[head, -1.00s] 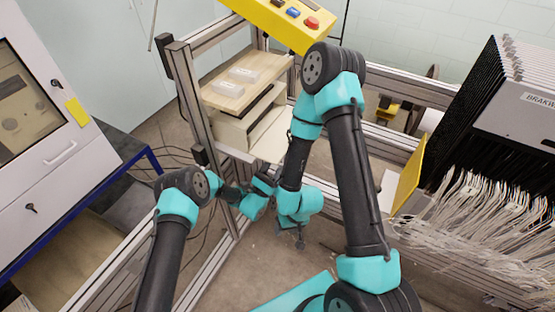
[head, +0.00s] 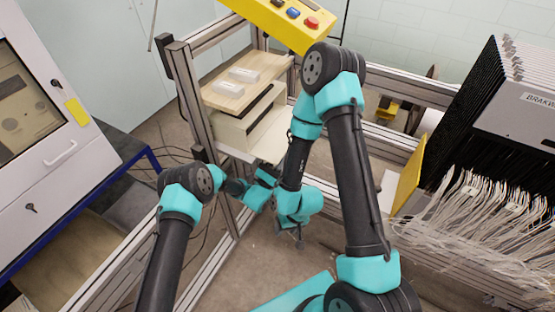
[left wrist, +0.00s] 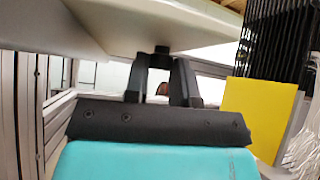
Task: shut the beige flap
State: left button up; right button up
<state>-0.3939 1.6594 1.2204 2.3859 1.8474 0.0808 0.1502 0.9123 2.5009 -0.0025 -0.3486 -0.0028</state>
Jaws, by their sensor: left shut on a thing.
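The beige flap (head: 264,136) sticks out, open, from the front of a beige box (head: 236,130) under a wooden shelf in the head view. In the left wrist view the flap's pale underside (left wrist: 140,22) spans the top of the picture. My left gripper (head: 275,172) is at the flap's front edge, below it. In the left wrist view its dark fingers (left wrist: 162,58) are closed on a small dark piece under the flap's edge. My right gripper (head: 299,240) hangs lower, apart from the flap; its fingers are too small to read.
The wooden shelf (head: 243,82) above the box carries two pale blocks. An aluminium frame post (head: 190,95) stands left of it. A yellow button box (head: 283,20) is above. A yellow plate (head: 410,175) and a loom with white threads (head: 480,210) stand to the right.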

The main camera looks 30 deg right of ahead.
aim_at(278, 157)
pick_arm(q)
grip_shut()
jog(key=shift+r+n, duration=0.1)
jog(key=shift+n, duration=0.2)
jog(key=n+t+y, duration=0.1)
jog(key=n, duration=0.1)
jog(key=r+n+t+y, duration=0.1)
jog(key=n+t, duration=0.1)
jog(key=r+n+t+y, duration=0.1)
jog(key=n+t, duration=0.1)
jog(key=shift+s+d+r, duration=0.1)
jog(key=shift+s+d, duration=0.1)
jog(key=shift+s, duration=0.05)
jog(key=shift+r+n+t+y, duration=0.4)
jog(key=shift+n+t+y, duration=0.5)
jog(key=shift+n, duration=0.25)
jog(key=shift+r+n+t+y, duration=0.35)
jog(key=shift+n+t+y, duration=0.35)
jog(key=shift+n+y, duration=0.4)
jog(key=shift+r+n+t+y, duration=0.4)
jog(key=shift+n+t+y, duration=0.4)
jog(key=shift+n, duration=0.45)
jog(key=o, duration=0.7)
grip_release()
